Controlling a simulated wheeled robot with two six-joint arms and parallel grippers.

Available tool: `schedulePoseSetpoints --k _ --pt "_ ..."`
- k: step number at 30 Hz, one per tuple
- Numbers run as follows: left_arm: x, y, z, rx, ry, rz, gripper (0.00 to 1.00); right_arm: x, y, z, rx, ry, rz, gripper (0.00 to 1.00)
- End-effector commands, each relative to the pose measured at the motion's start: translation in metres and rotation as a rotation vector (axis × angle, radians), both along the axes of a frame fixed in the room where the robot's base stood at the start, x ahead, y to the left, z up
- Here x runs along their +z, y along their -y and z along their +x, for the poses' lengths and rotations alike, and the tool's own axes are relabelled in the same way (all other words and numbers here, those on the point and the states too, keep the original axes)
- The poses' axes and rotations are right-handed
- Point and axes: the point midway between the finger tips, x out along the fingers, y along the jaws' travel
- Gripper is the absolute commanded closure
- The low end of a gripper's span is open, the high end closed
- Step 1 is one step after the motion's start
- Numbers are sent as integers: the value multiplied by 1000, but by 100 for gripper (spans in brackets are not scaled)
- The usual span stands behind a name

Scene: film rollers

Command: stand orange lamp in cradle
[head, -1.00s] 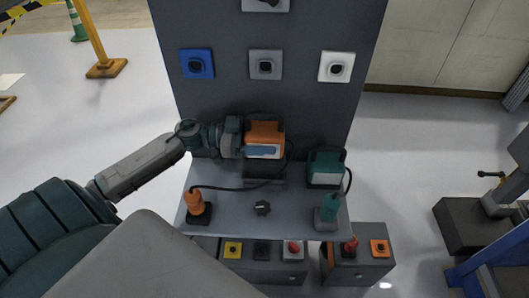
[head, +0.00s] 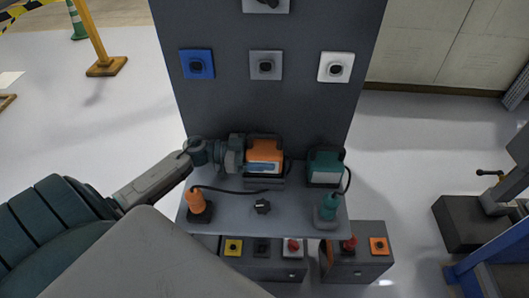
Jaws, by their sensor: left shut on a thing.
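The orange lamp (head: 266,156), a boxy body with a pale bluish face, is upright at the back of the grey shelf. My left gripper (head: 246,158) comes in from the left and is shut on it. The dark cradle (head: 266,184) shows just under the lamp, which seems down at it; I cannot tell whether it rests fully inside. A black cable runs from the lamp's area to an orange plug-like piece (head: 196,202) standing in a dark base at the shelf's left. My right gripper is not in view.
A teal lamp (head: 324,167) stands to the right, with a teal plug-like piece (head: 329,206) in front. A black knob (head: 262,206) sits mid-shelf. A dark panel (head: 222,98) with coloured switches rises behind. Button boxes (head: 357,264) stand below the shelf's front.

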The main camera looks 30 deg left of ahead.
Motion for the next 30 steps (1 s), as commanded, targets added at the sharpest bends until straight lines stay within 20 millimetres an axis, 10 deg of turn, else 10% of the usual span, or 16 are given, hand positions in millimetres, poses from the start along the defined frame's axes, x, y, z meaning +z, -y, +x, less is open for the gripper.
schedulePoseSetpoints --k 4,16,30 --pt "-1 0 0 0 0 0 6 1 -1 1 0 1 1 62" --pt "0 -4 -3 0 -2 3 6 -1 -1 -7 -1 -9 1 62" --pt "0 -67 -41 -1 -6 6 6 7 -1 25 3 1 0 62"
